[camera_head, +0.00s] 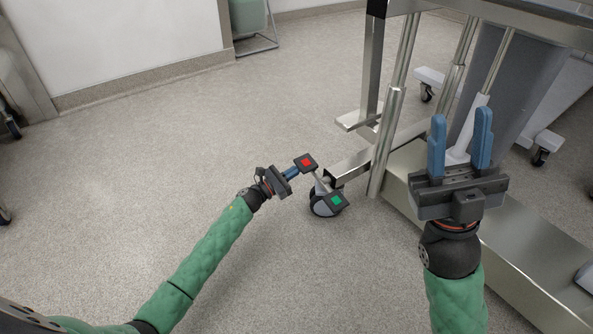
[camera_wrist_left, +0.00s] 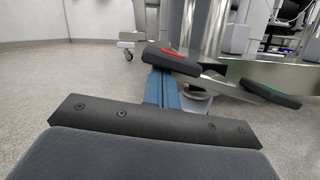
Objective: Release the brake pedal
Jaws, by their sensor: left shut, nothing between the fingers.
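The brake pedal is a dark two-ended rocker by a caster wheel (camera_head: 325,205) at the metal cart's lower corner. One end carries a red square pad (camera_head: 306,162) and the other a green square pad (camera_head: 336,201). My left gripper (camera_head: 295,172) is shut and empty, its blue fingertips right at the red end. In the left wrist view the blue fingers (camera_wrist_left: 162,92) reach under or against the red-marked end (camera_wrist_left: 172,58); I cannot tell if they touch. The green-marked end (camera_wrist_left: 270,92) shows at right there. My right gripper (camera_head: 459,145) is open and empty, fingers upward, in front of the cart.
The metal cart frame (camera_head: 520,262) with upright posts fills the right side. Other casters (camera_head: 541,156) stand behind it. A green bin (camera_head: 248,16) stands by the wall at the back.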

